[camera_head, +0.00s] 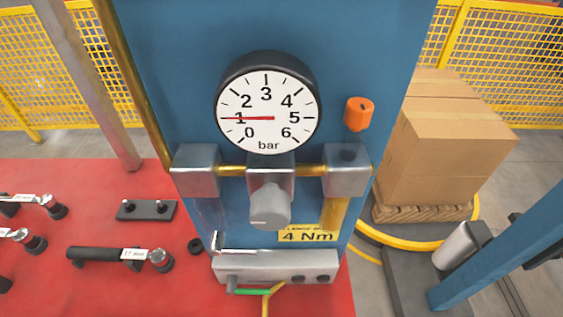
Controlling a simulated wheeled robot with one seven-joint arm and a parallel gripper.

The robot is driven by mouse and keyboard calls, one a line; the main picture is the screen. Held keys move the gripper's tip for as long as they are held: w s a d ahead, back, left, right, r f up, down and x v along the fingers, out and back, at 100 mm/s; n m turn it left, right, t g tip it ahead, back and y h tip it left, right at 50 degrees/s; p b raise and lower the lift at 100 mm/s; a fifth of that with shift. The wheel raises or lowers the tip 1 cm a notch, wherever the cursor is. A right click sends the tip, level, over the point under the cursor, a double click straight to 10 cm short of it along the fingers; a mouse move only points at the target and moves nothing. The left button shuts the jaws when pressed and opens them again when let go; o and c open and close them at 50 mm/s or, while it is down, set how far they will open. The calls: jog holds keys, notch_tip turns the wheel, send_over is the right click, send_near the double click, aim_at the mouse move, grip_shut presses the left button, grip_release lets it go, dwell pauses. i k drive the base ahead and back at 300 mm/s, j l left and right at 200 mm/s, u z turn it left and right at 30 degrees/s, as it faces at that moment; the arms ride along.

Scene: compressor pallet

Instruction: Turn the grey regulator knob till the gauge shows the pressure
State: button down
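The grey regulator knob (270,207) sits below the middle metal block on the front of the blue panel (200,60). Nothing touches it. The round pressure gauge (267,104) with a black rim is above it, with a white dial marked 0 to 6 bar. Its red needle (245,118) points left, at about 1. A yellow label (307,236) right of the knob reads 4 Nm; its smaller upper line is hard to read. My gripper is not in view.
An orange knob (359,113) is right of the gauge. Metal blocks (196,170) and brass pipe flank the regulator. A grey manifold (275,266) is below. Tools (110,254) lie on the red surface at left. Cardboard boxes (450,140) stand on a pallet at right.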

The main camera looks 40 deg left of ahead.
aim_at(270, 206)
jog(key=k+u, duration=0.35)
jog(key=k+j+u, duration=0.1)
jog(key=k+u, duration=0.25)
jog(key=k, duration=0.1)
